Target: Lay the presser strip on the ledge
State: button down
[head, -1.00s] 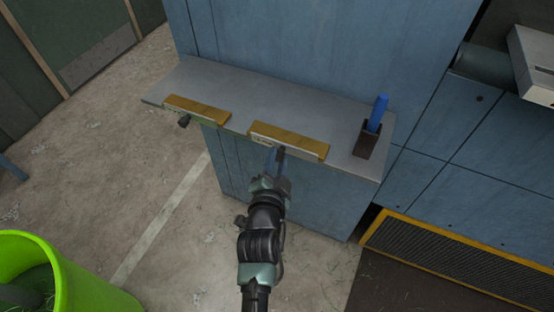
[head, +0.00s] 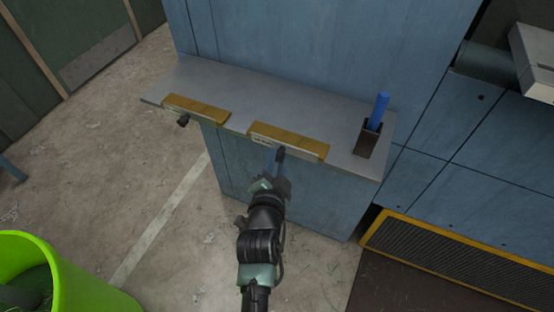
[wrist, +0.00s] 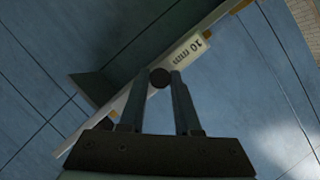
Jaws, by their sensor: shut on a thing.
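A presser strip (head: 290,139) with a yellow-brown top and a pale front face lies along the front edge of the grey ledge (head: 300,107). My gripper (head: 278,155) is at the front of this strip, shut on its dark round knob. I cannot tell whether the held strip fully touches the ledge.
A blue stick (head: 378,110) stands in a dark holder (head: 366,143) at the ledge's right end. The ledge behind the strips is clear. A bright green bin (head: 75,280) stands on the floor at lower left. A yellow-framed grate (head: 450,265) is at lower right.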

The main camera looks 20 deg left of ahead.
jog(key=shift+r, duration=0.1)
jog(key=c, duration=0.6)
grip_release()
jog(key=shift+o, duration=0.4)
jog(key=b+v, duration=0.1)
jog(key=v, duration=1.2)
jog(key=shift+b, duration=0.4)
